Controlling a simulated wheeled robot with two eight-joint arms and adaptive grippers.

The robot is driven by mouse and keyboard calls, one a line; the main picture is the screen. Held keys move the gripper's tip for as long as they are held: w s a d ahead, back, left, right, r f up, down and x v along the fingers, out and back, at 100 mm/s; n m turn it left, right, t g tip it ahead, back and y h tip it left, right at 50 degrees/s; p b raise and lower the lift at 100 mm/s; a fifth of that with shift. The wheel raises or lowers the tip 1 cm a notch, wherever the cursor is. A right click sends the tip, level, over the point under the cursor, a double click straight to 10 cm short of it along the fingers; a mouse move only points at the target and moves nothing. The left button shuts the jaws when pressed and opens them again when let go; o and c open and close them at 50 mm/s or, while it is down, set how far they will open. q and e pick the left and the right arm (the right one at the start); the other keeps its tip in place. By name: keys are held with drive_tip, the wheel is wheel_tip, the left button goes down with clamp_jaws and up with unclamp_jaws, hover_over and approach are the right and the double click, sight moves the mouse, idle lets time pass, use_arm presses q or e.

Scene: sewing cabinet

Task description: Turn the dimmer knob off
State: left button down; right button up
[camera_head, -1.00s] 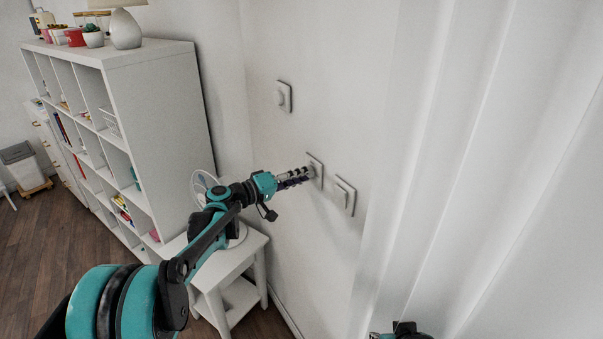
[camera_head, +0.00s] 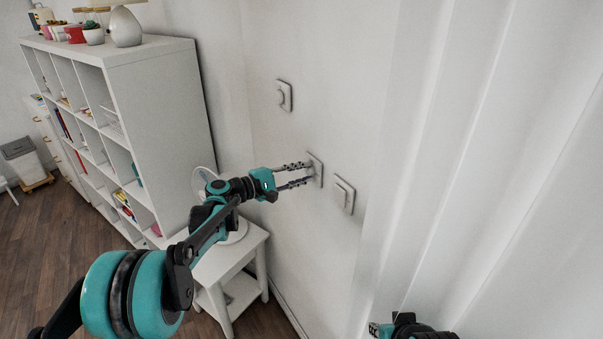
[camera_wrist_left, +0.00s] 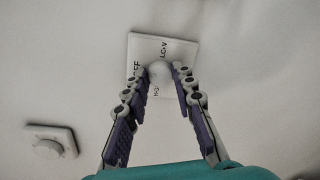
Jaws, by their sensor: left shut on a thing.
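The dimmer is a white square wall plate (camera_head: 317,163) with a pale round knob, and my left gripper reaches it from the left. In the left wrist view the plate (camera_wrist_left: 181,47) carries dark lettering, partly covered, with "LOW" legible. Its knob (camera_wrist_left: 158,73) sits between my fingertips. My left gripper (camera_head: 311,171) is shut on the knob, one finger on each side, with the fingers spread at the base. In the head view the fingers hide most of the knob. My right gripper (camera_head: 398,330) shows only in part at the bottom edge; its fingers cannot be made out.
Another wall plate with a round control (camera_head: 284,95) is up and left, and a rocker-like switch (camera_head: 344,195) is at right. A white curtain (camera_head: 480,170) hangs on the right. A small white table (camera_head: 225,262) and a shelf unit (camera_head: 160,120) stand at left.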

use_arm(q)
drive_tip(key=shift+n, duration=0.5)
idle(0.3)
drive_tip(key=c, duration=1.2)
unclamp_jaws()
drive_tip(key=shift+a, duration=0.1)
drive_tip(key=v, duration=1.2)
